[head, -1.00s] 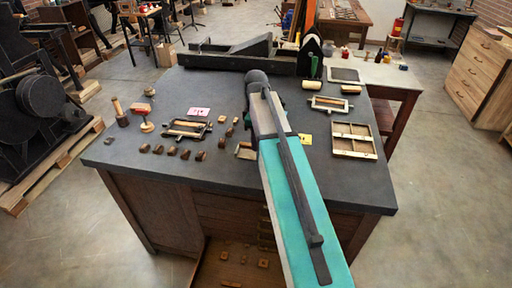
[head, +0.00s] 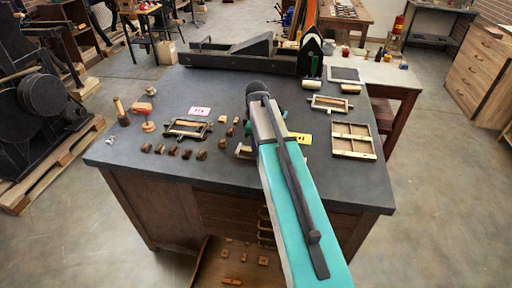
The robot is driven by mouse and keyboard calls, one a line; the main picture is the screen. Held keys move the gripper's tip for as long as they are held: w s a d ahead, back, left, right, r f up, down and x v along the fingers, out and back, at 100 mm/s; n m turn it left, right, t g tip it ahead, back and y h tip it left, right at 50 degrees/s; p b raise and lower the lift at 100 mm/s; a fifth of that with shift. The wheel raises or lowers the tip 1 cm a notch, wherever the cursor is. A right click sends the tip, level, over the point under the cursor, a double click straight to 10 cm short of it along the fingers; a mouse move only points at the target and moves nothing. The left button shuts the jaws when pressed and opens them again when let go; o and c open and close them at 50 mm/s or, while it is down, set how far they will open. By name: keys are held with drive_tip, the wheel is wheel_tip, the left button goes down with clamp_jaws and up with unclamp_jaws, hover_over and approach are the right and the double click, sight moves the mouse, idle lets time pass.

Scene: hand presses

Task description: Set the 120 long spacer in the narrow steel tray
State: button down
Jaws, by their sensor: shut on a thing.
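My arm reaches over the middle of the dark-topped table (head: 345,190) and hides what lies beneath it. My gripper does not show; the arm covers it, so I cannot see its jaws or anything in them. Several small brown blocks (head: 173,151) lie in a loose row at front left, and others (head: 229,131) lie nearer the arm. Their markings are too small to read, so I cannot pick out the 120 long spacer.
A frame with bars (head: 172,133) lies at left, near a pink card (head: 200,111). A yellow card (head: 301,138) lies right of the arm. A compartmented wooden tray (head: 353,153) and a smaller frame (head: 330,104) are at right. A dark press (head: 232,59) spans the back.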

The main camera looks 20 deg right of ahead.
drive_tip(key=shift+f, duration=0.2)
drive_tip(key=c, duration=1.7)
unclamp_jaws()
drive_tip(key=shift+c, duration=0.2)
drive_tip(key=shift+r, duration=0.35)
wheel_tip(320, 180, up, 12)
drive_tip(key=b, duration=0.2)
drive_tip(key=shift+f+b, duration=0.15)
drive_tip(key=shift+b, duration=0.25)
